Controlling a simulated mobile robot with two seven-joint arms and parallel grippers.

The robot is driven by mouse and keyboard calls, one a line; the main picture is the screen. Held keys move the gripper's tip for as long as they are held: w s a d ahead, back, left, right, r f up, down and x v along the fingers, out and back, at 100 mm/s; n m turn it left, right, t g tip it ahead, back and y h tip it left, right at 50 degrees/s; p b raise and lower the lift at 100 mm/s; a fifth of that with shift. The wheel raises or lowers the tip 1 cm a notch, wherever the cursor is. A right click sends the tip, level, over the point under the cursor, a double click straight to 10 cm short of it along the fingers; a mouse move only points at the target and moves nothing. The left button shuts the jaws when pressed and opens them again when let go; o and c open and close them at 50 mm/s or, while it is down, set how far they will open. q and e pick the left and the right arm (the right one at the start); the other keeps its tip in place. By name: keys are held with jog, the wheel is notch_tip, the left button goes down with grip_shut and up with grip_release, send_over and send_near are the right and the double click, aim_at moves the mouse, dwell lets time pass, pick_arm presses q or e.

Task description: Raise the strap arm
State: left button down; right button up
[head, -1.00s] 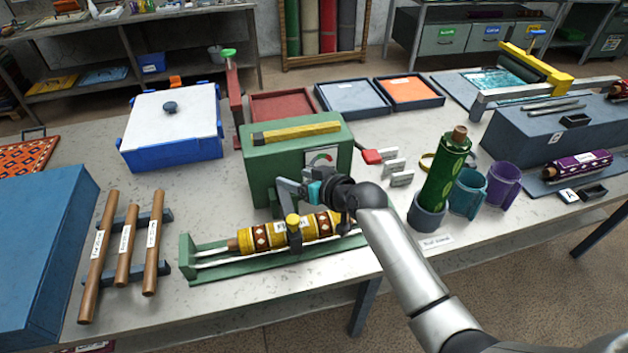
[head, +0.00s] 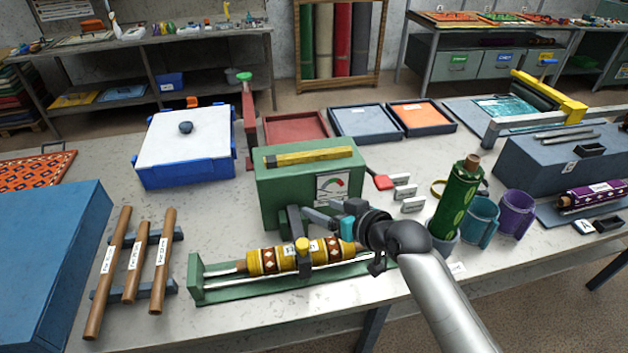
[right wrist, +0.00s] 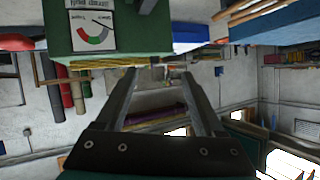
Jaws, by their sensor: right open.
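A rolled rug (head: 265,261), yellow and brown with a white label, lies in a green cradle (head: 225,290) at the table's front. A dark strap arm with a yellow knob (head: 302,244) crosses over the rug and looks lowered onto it. Behind stands a green box (head: 280,190) with a gauge and a red-tipped lever (head: 383,182). My right gripper (head: 314,215) is just above and right of the knob, in front of the box. In the right wrist view its two fingers (right wrist: 160,75) are apart, with nothing visible between them. My left gripper is not in view.
Wooden rods (head: 132,262) on a rack and a blue block (head: 45,260) stand at left. A blue-and-white box (head: 186,145) and trays (head: 366,121) are behind.

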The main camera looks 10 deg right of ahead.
jog(key=s+d+f+g+h, duration=0.2)
jog(key=s+f+g+h, duration=0.15)
jog(key=s, duration=1.05)
jog(key=s+d+f+g+h, duration=0.1)
jog(key=s+f+g+h, duration=0.3)
jog(key=s, duration=1)
notch_tip(320, 180, down, 31)
jog(key=s+g+y+b, duration=0.2)
jog(key=b, duration=0.8)
jog(key=s+d+f+b, duration=0.1)
jog(key=s+f+b, duration=0.3)
jog(key=s+f, duration=0.3)
jog(key=s+d+f+g+b, duration=0.1)
jog(key=s+f+b, duration=0.4)
jog(key=f, duration=1)
jog(key=s+d, duration=0.1)
jog(key=s, duration=0.2)
jog(key=shift+f, duration=0.35)
